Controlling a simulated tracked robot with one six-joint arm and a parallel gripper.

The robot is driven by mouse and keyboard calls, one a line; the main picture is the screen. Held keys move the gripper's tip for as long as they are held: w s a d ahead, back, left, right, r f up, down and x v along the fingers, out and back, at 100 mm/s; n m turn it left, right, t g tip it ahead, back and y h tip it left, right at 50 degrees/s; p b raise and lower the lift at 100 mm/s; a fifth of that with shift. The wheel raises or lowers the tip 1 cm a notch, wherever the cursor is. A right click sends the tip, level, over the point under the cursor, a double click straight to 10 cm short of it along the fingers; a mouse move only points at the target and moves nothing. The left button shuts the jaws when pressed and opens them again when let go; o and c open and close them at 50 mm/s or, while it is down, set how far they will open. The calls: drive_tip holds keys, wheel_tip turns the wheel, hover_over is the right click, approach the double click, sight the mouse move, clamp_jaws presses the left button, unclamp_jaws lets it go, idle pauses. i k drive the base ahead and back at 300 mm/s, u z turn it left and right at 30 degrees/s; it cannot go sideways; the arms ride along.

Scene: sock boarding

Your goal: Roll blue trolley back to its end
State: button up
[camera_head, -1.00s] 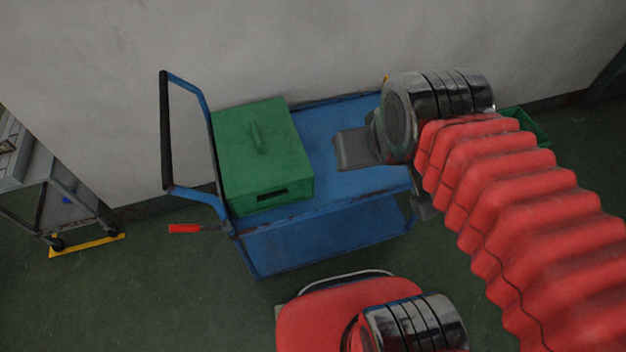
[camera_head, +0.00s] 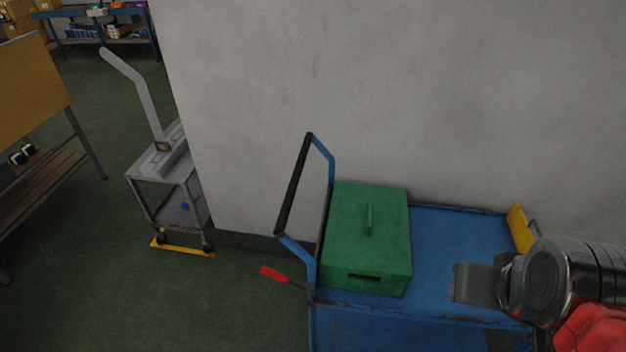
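The blue trolley (camera_head: 455,235) stands along the pale wall at the lower right, its black-gripped push handle (camera_head: 294,185) at its left end. A green box (camera_head: 366,238) with a top handle and a slot sits on its deck at the handle end. A red-tipped lever (camera_head: 274,274) sticks out to the left below the handle. My gripper (camera_head: 470,284) is in front of or over the deck, right of the green box. I cannot tell whether it touches the trolley or how its fingers stand. The trolley's lower front is cut off by the picture edge.
A grey cart (camera_head: 165,165) with a grey upright form stands left of the wall corner, by a yellow floor bar (camera_head: 182,249). A brown board (camera_head: 30,90) and bench are at far left, shelving (camera_head: 105,28) behind.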

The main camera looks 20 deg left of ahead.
sight(425, 320)
drive_tip(key=u, duration=0.3)
drive_tip(key=k, duration=0.7)
drive_tip(key=u, duration=0.55)
drive_tip(key=k, duration=0.6)
drive_tip(key=u, duration=0.45)
drive_tip(key=i, duration=1.2)
drive_tip(key=u, duration=0.75)
drive_tip(key=i, duration=1.55)
drive_tip(key=u, duration=0.15)
